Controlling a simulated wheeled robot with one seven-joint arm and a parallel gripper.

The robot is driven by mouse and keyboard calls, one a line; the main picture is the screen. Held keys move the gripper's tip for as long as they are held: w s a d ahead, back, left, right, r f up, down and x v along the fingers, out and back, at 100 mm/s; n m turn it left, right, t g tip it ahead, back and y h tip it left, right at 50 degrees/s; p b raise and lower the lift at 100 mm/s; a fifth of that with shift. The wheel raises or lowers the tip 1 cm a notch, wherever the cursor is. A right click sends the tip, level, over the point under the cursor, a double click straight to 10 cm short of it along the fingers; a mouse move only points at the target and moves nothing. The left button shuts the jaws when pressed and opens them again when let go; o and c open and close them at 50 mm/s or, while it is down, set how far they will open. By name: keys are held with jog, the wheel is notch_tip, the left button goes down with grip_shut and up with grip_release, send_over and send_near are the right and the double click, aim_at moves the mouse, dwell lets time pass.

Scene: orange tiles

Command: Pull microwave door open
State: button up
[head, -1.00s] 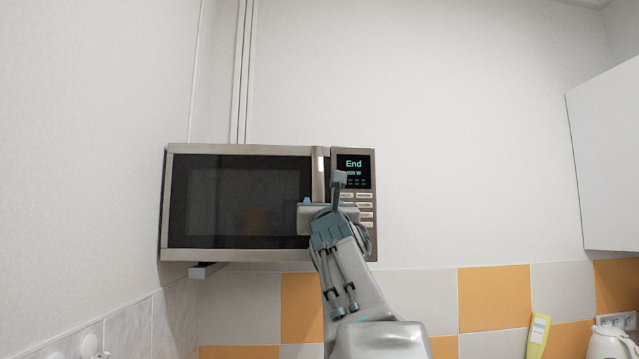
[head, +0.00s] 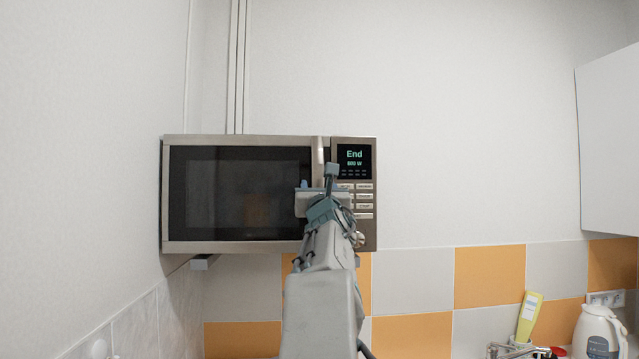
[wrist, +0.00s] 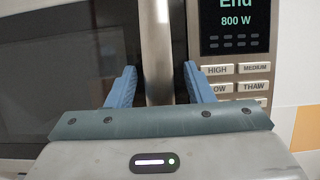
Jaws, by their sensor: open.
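The microwave (head: 240,247) is mounted on the wall, with a dark-windowed door (head: 240,195) that looks shut. Its vertical metal handle (head: 318,160) runs along the door's right side, next to the control panel (head: 354,165), which reads "End" and "800 W". My gripper (wrist: 158,85) is open, with blue fingers on the left and right of the handle (wrist: 156,45) in the wrist view. I cannot tell whether either finger touches it. In the head view my gripper and arm hide the handle's lower part.
A bracket (head: 205,262) shows under the microwave at left. A white cabinet (head: 610,150) hangs at the right. A white kettle (head: 598,335) and a yellow-green item (head: 529,318) stand low at right. The wall between microwave and cabinet is clear.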

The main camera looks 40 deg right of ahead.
jog(key=shift+c, duration=0.4)
grip_shut()
jog(key=shift+d, duration=0.2)
jog(key=shift+a, duration=0.25)
jog(key=shift+s+b, duration=0.1)
jog(key=shift+b, duration=0.2)
